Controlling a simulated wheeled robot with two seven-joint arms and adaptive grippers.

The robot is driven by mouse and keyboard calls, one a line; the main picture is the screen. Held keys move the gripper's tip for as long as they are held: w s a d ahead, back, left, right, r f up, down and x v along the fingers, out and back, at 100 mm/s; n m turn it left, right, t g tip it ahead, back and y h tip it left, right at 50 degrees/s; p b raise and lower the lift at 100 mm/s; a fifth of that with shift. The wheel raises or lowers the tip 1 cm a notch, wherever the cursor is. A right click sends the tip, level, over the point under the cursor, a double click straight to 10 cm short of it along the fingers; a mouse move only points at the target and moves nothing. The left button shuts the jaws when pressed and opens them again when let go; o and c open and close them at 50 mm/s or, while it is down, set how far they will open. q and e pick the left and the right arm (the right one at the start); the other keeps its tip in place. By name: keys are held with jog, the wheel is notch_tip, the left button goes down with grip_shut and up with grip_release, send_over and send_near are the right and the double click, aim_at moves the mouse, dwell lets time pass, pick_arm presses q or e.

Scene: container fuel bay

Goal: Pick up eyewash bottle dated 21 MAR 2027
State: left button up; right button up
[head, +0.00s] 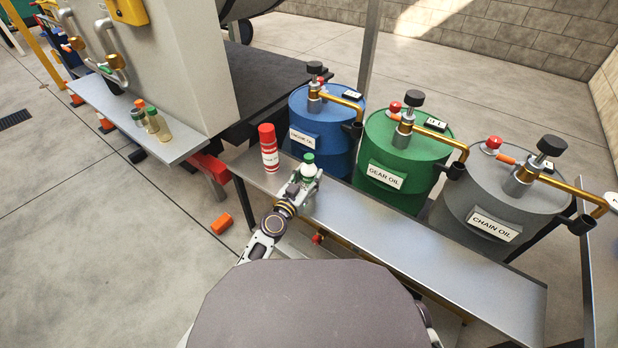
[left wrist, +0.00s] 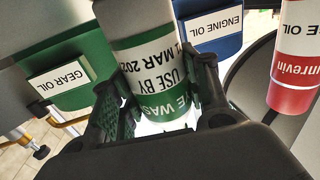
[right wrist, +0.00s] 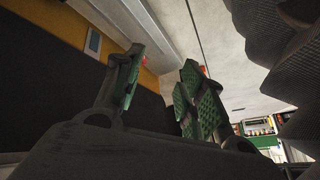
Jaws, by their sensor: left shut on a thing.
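The eyewash bottle (head: 308,168) is white with a green cap and stands above the grey shelf in front of the drums. In the left wrist view the bottle (left wrist: 155,65) fills the space between the fingers, and its upside-down label reads "USE BY", "MAR 202" and part of "EYE WASH"; the last digit is hidden. My left gripper (head: 303,187) is shut on the bottle. I cannot tell whether the bottle touches the shelf. My right gripper (right wrist: 158,95) shows in the right wrist view with its green-padded fingers apart and nothing between them.
A red and white can (head: 268,150) stands just left of the bottle on the shelf (head: 420,240). Behind are the blue engine oil drum (head: 318,130), green gear oil drum (head: 400,150) and grey chain oil drum (head: 500,205). Small bottles (head: 152,120) stand on another shelf. The shelf's right side is clear.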

aim_at(309, 156)
pick_arm(q)
jog(key=shift+r, duration=0.1)
pick_arm(e)
jog(key=shift+a+r, duration=0.1)
jog(key=shift+r, duration=0.05)
pick_arm(q)
jog(key=shift+r+p, duration=0.3)
jog(key=shift+p, duration=0.05)
notch_tip(309, 156, up, 5)
jog(key=p, duration=0.4)
jog(key=shift+p, duration=0.4)
notch_tip(309, 156, up, 2)
jog(key=shift+p, duration=1)
jog(key=shift+r+p, duration=1.15)
pick_arm(e)
jog(key=s+d+r+g+h, duration=0.1)
jog(key=d+r+g+h, duration=0.1)
jog(key=r, duration=0.7)
jog(key=shift+s+d+n+g+h, duration=0.2)
jog(key=shift+d+n+g+h, duration=0.15)
jog(key=shift+d+g, duration=0.6)
jog(key=shift+d+t, duration=0.2)
jog(key=shift+t, duration=0.05)
